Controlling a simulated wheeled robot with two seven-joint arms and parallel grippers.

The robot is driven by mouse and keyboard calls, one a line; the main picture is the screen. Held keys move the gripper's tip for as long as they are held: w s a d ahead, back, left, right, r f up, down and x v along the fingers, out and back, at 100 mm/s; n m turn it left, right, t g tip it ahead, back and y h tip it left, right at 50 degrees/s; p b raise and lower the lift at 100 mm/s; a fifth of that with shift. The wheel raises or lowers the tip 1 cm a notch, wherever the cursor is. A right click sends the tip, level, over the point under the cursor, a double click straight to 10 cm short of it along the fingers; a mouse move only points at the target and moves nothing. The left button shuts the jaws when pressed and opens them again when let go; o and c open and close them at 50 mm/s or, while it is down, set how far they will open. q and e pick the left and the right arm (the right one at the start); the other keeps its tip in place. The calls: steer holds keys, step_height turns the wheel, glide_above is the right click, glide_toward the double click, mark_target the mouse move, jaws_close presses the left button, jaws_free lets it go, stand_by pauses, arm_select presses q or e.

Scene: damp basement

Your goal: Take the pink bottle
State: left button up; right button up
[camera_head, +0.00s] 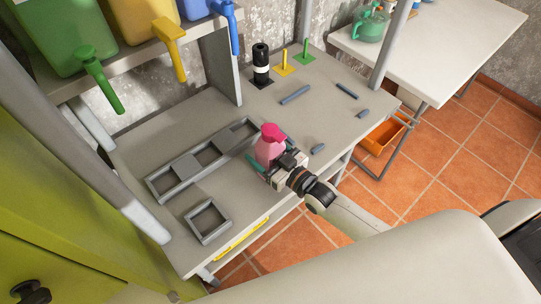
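The pink bottle (268,151), with a darker pink pump-like top, is upright at the front edge of the grey workbench (140,141). My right gripper (272,158) reaches in from the lower right, with its fingers on either side of the bottle's lower part. The teal left-hand finger is beside the bottle, and the fingers look spread wider than it. The bottle's base is hidden by the gripper, so contact with the bench is unclear. My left gripper is not in view.
A grey compartment tray (176,186) lies left of the bottle, with a small square frame (208,238) in front. Several grey bars lie on the right. Large green, yellow and blue containers stand on the shelf above.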

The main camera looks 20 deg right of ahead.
steer(key=c, duration=1)
